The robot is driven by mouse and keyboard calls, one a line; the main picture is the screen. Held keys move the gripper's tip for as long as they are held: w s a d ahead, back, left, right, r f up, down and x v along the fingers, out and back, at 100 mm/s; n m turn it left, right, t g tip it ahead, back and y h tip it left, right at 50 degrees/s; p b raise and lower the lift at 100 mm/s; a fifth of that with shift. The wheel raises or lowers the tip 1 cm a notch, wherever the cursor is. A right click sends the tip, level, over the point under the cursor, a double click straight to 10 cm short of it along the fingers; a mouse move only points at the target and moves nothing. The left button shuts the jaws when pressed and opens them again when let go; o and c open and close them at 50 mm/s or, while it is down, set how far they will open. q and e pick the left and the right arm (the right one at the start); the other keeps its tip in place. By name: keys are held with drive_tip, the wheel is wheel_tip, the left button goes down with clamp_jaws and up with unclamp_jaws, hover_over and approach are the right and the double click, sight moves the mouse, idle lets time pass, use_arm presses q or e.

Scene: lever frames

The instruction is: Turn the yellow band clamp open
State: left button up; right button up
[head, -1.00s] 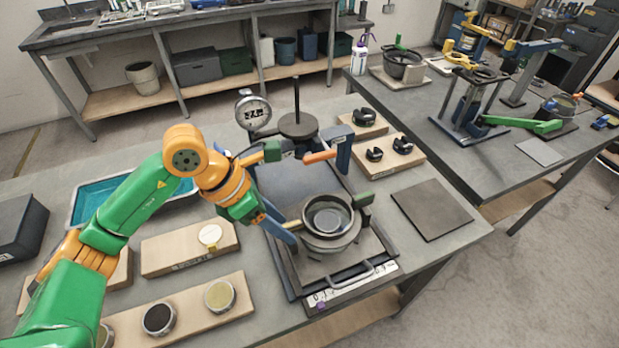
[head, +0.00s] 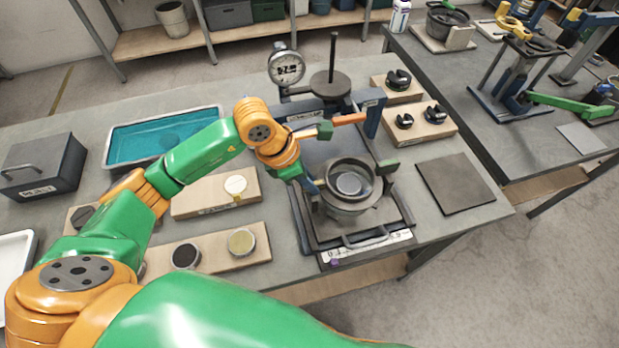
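A round metal pot (head: 348,190) stands on a framed plate (head: 345,240) on the near bench, with a ring around its upper part. My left gripper (head: 311,187) is at the left side of this ring, its blue fingers pointing down beside it. I cannot tell whether the fingers touch it or are shut on anything. The yellow band clamp does not show clearly; its near-left part may be hidden behind my gripper. A green block (head: 387,166) stands out at the ring's right. My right gripper is not in view.
A dial gauge (head: 287,68), a post with a disc weight (head: 330,84) and an orange handle (head: 350,119) stand behind the pot. Wooden blocks with black parts (head: 420,128) are at right. A dark mat (head: 456,183) lies bare. A teal tray (head: 160,138) is at left.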

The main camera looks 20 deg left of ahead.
use_arm(q)
clamp_jaws()
